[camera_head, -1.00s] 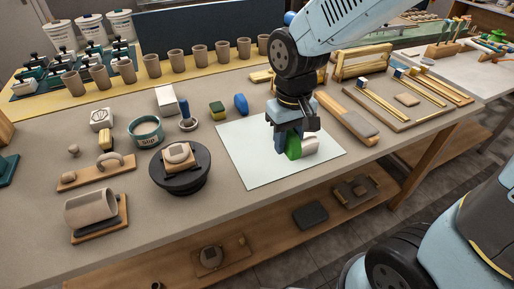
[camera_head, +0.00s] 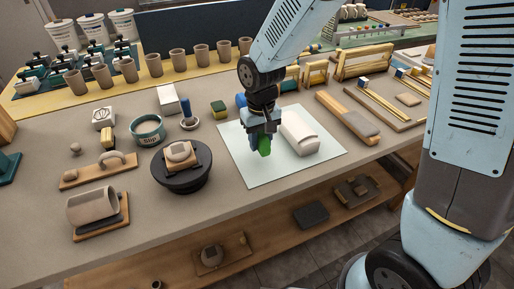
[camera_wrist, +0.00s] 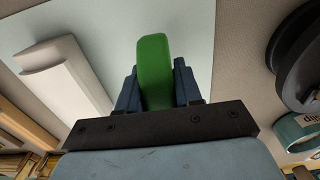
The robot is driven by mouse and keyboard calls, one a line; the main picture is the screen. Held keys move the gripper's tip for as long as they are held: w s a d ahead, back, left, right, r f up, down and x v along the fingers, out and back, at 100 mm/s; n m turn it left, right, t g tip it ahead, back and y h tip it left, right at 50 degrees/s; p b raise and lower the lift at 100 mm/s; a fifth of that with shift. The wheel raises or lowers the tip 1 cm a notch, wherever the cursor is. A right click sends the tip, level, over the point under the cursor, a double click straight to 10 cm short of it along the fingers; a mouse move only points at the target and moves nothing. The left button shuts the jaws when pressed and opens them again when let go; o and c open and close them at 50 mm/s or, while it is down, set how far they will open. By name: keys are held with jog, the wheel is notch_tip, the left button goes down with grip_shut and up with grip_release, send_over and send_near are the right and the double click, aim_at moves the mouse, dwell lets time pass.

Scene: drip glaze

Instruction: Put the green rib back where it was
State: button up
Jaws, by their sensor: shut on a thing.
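The green rib (camera_head: 265,146) is held between the fingers of my gripper (camera_head: 260,141), above the left part of the pale sheet (camera_head: 257,175). In the wrist view the green rib (camera_wrist: 154,70) sticks out between the two dark blue fingers of my gripper (camera_wrist: 157,88).
A black turntable (camera_head: 181,179) bearing a small clay piece stands left of the sheet. The slip tub (camera_head: 148,130), a blue-handled tool (camera_head: 187,116) and a green-yellow sponge (camera_head: 219,109) stand behind it. Wooden tools (camera_head: 347,119) lie to the right. The sheet's front is clear.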

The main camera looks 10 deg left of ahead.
aim_at(259, 148)
jog(key=shift+w+a+f, duration=0.15)
jog(key=shift+a+f, duration=0.05)
jog(key=shift+f, duration=1.65)
jog(key=shift+f, duration=0.1)
jog(key=o, duration=0.9)
jog(key=shift+o, duration=0.2)
